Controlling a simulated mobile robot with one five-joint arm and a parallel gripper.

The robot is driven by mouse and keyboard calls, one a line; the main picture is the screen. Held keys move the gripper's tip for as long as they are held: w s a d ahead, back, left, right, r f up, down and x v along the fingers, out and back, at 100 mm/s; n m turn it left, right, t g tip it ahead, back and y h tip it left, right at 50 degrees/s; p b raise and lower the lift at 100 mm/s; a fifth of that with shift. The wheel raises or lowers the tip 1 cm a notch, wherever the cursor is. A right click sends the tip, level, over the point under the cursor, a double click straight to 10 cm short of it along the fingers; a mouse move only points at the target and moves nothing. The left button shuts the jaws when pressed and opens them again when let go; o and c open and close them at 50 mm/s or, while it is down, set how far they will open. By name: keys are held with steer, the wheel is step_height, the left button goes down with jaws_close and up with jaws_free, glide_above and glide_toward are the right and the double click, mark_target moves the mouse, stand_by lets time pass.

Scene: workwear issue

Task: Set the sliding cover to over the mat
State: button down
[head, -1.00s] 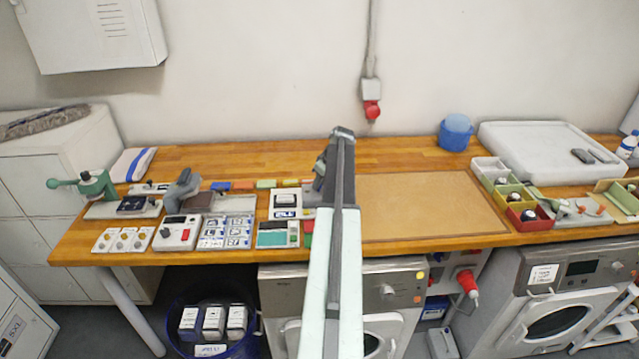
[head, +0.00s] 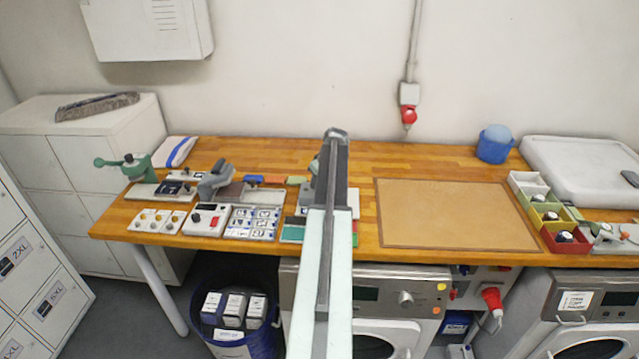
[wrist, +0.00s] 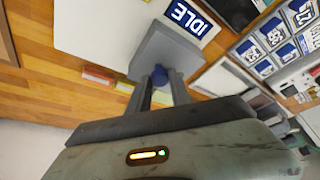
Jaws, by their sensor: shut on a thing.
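In the wrist view my gripper (wrist: 160,78) is shut on a small blue knob on a grey block, which looks like the sliding cover (wrist: 158,50). The cover is on or just above a white board (wrist: 90,28), beside a dark blue label reading IDLE (wrist: 187,17). I cannot tell whether it touches the board. In the head view my arm hides the fingertips and most of the cover, and part of the white board (head: 345,202) shows to the right of the arm. A brown mat (head: 450,212) lies flat on the bench, right of my arm, with its top bare.
Open bins (head: 562,238) and a blue bucket (head: 494,145) stand right.

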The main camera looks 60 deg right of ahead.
steer(key=c, duration=1.2)
jaws_free()
steer(key=shift+w+a, duration=0.35)
steer(key=shift+w, duration=0.05)
steer(key=shift+s+d, duration=0.25)
steer(key=shift+s, duration=0.05)
steer(key=p+v, duration=0.7)
steer(key=shift+s+r, duration=0.15)
steer(key=shift+r, duration=0.2)
